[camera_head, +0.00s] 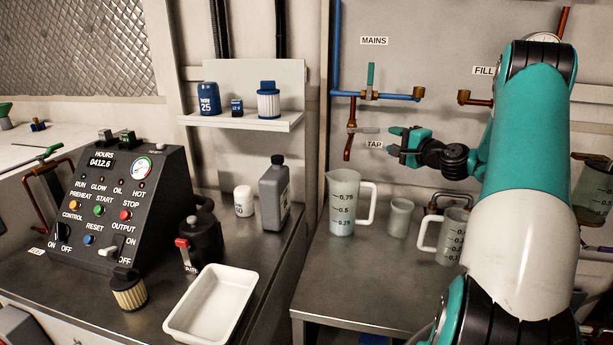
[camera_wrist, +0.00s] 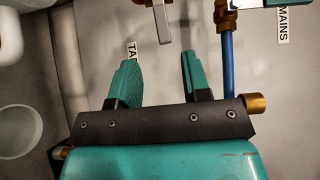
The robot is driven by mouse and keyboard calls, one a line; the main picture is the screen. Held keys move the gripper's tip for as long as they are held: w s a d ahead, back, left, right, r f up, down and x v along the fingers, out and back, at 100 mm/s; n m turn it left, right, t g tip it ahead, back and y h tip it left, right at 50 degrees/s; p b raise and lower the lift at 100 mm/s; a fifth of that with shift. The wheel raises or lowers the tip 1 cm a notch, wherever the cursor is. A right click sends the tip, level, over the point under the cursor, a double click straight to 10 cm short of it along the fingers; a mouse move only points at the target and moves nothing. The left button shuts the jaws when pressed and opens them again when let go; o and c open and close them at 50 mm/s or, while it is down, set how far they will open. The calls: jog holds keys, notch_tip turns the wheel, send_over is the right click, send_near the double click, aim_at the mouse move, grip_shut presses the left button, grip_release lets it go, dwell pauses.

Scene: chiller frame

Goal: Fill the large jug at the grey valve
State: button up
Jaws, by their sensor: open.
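The large jug (camera_head: 341,205), clear with a white handle and dark marks, stands upright on the metal bench below the tap pipe (camera_head: 347,152). Its lowest part looks pale blue; whether that is water I cannot tell. The grey valve lever (camera_head: 366,130) sticks out to the right, across the upright copper pipe, above the TAP label. In the wrist view the grey lever (camera_wrist: 162,22) lies just beyond and between my fingertips. My gripper (camera_head: 393,141) is open and empty, to the right of the lever and apart from it. Its teal fingers also show in the wrist view (camera_wrist: 157,68).
A teal valve handle (camera_head: 371,76) stands upright on the MAINS pipe above. A small cup (camera_head: 400,217) and a smaller jug (camera_head: 452,238) stand right of the large jug. A control box (camera_head: 120,205), white tray (camera_head: 212,305) and grey bottle (camera_head: 274,198) occupy the left bench.

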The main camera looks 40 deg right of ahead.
jog(key=s+a+b, duration=0.2)
jog(key=s, duration=0.6)
jog(key=w+a+n+g+y, duration=0.3)
jog(key=a+n, duration=0.3)
jog(key=a, duration=0.8)
jog(key=w+a+n+g+y, duration=0.4)
jog(key=w+a+n+y, duration=0.1)
jog(key=a, duration=0.9)
jog(key=shift+w+n+y+b, duration=0.3)
jog(key=shift+n+y, duration=0.2)
jog(key=shift+r, duration=0.1)
